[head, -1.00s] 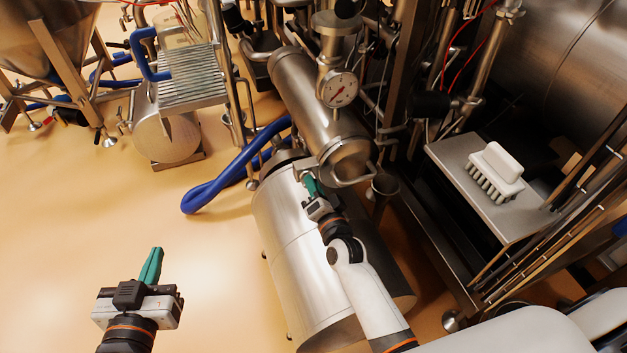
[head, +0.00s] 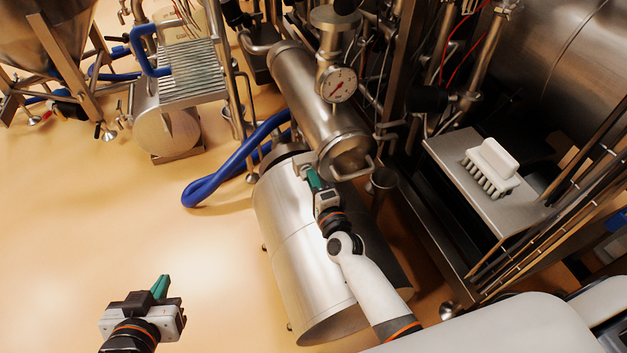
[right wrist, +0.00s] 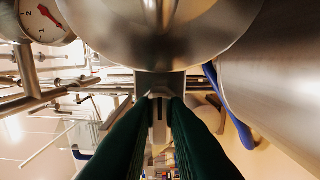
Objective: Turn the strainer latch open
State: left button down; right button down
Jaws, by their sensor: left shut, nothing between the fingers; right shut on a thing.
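The strainer is a horizontal steel cylinder (head: 305,95) with a round end cap facing me and a handle on the cap. Its latch is a small metal piece at the cap's lower left, mostly hidden by my fingers in the head view; a flat metal tab (right wrist: 160,82) shows in the right wrist view below the round steel cap (right wrist: 160,30). My right gripper (head: 314,180) is shut on this piece, its green fingers meeting at it in the right wrist view (right wrist: 160,100). My left gripper (head: 161,287) is shut and empty, above the floor at lower left.
A large steel drum (head: 300,250) lies just under my right gripper. A pressure gauge (head: 340,84) stands on the strainer. Blue hose (head: 225,175) curls left of it. A white brush (head: 492,166) rests on a steel shelf at right.

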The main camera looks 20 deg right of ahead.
dwell(0.4)
jog(key=c, duration=1.4)
grip_release()
